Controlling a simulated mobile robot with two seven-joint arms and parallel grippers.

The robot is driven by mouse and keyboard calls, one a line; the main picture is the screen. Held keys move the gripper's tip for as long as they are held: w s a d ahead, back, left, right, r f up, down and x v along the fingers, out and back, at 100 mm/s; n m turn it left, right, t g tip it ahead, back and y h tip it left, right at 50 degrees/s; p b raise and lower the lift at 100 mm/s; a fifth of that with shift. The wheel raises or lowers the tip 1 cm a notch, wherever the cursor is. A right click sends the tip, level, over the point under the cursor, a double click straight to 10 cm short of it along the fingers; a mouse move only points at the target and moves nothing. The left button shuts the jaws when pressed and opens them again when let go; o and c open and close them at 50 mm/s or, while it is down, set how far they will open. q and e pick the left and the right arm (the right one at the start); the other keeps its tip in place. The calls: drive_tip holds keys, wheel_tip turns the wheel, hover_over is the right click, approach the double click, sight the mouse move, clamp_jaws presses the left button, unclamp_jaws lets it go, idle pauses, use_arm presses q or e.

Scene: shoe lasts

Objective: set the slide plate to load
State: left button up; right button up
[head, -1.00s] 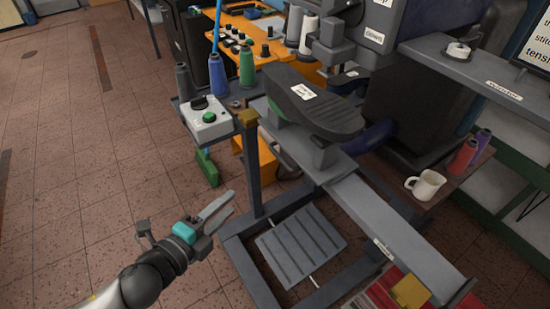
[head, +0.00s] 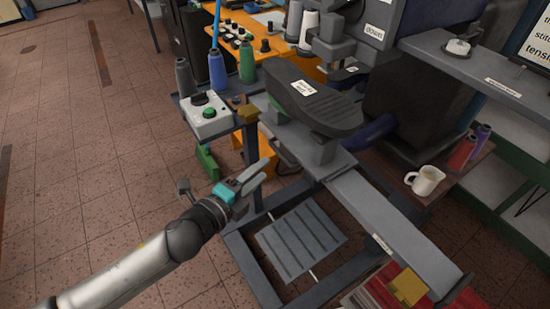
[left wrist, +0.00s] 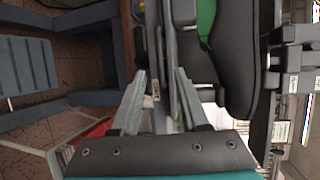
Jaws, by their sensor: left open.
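The grey slide plate (head: 338,164) sits on the long grey rail (head: 385,218), near the rail's far-left end. A pedestal on the plate carries a black shoe last (head: 320,104) with a white label. My left gripper (head: 262,174) is open and empty, in front and to the left of the plate, apart from it in the head view. In the left wrist view the open fingers (left wrist: 160,82) point towards the rail parts, with the black last (left wrist: 235,60) to the right. Whether they touch anything cannot be told. My right gripper is not in view.
A control box with a green button (head: 208,117) and thread spools (head: 217,70) stand at left. A white mug (head: 425,181) stands right of the rail. A ribbed pedal (head: 302,244) lies below.

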sight(302, 144)
use_arm(q)
drive_tip(key=x, duration=0.6)
drive_tip(key=shift+w+d+b, duration=0.25)
drive_tip(key=shift+w+b, duration=0.05)
drive_tip(key=shift+b, duration=0.05)
clamp_jaws()
drive_tip(key=shift+f, duration=0.1)
idle(1.0)
